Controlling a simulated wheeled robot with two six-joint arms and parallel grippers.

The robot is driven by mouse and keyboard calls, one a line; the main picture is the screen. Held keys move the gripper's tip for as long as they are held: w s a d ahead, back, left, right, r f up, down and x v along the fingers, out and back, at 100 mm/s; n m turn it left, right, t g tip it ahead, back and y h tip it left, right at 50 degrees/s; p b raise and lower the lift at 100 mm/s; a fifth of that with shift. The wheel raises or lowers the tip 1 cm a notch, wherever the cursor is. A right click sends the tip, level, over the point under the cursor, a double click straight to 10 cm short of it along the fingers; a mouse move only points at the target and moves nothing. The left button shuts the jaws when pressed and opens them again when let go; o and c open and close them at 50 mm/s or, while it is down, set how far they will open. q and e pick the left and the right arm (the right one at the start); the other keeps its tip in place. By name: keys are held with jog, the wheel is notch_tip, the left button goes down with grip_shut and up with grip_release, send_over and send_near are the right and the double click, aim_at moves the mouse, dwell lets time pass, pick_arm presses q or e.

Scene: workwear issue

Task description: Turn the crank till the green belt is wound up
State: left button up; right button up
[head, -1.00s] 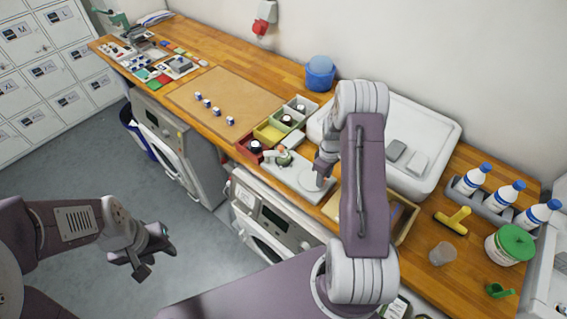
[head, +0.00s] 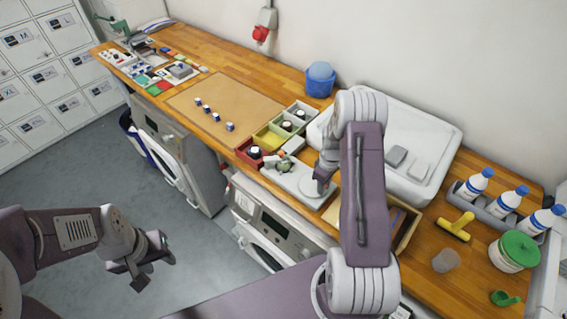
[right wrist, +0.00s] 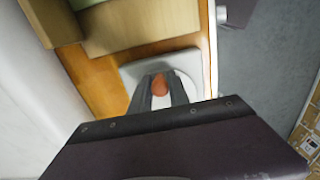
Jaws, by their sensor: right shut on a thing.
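The winder's pale grey base plate (head: 290,179) lies near the front edge of the wooden worktop, with a small green part (head: 284,163) at its left end. My right gripper (head: 319,184) reaches down over the right part of the plate. In the right wrist view my right gripper (right wrist: 160,92) is shut on an orange crank knob (right wrist: 160,84), with a finger on either side. The crank arm is mostly hidden by the gripper. How much belt is wound cannot be made out. My left gripper (head: 150,268) is open and empty over the floor at the left.
Small coloured bins (head: 268,137) stand left of the winder. A brown mat (head: 225,105) lies further left.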

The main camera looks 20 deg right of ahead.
jog(key=shift+w+d, duration=0.6)
jog(key=shift+d, duration=0.05)
jog(key=shift+w+d+f+b, duration=0.1)
jog(key=shift+w+d+b, duration=0.15)
jog(key=shift+w+b, duration=0.25)
jog(key=shift+w+d, duration=0.1)
jog(key=shift+w, duration=0.1)
jog(key=shift+w+d+b, duration=0.1)
jog(key=shift+w+b, duration=0.2)
jog(key=shift+w, duration=0.55)
jog(key=shift+w+a, duration=0.2)
jog(key=shift+w, duration=0.55)
jog(key=shift+w+a+b, duration=0.35)
jog(key=shift+w+a, duration=0.1)
jog(key=shift+w, duration=0.15)
jog(key=shift+w+a, duration=0.55)
jog(key=shift+a, duration=0.2)
jog(key=o, duration=0.8)
jog(key=shift+s+a, duration=0.1)
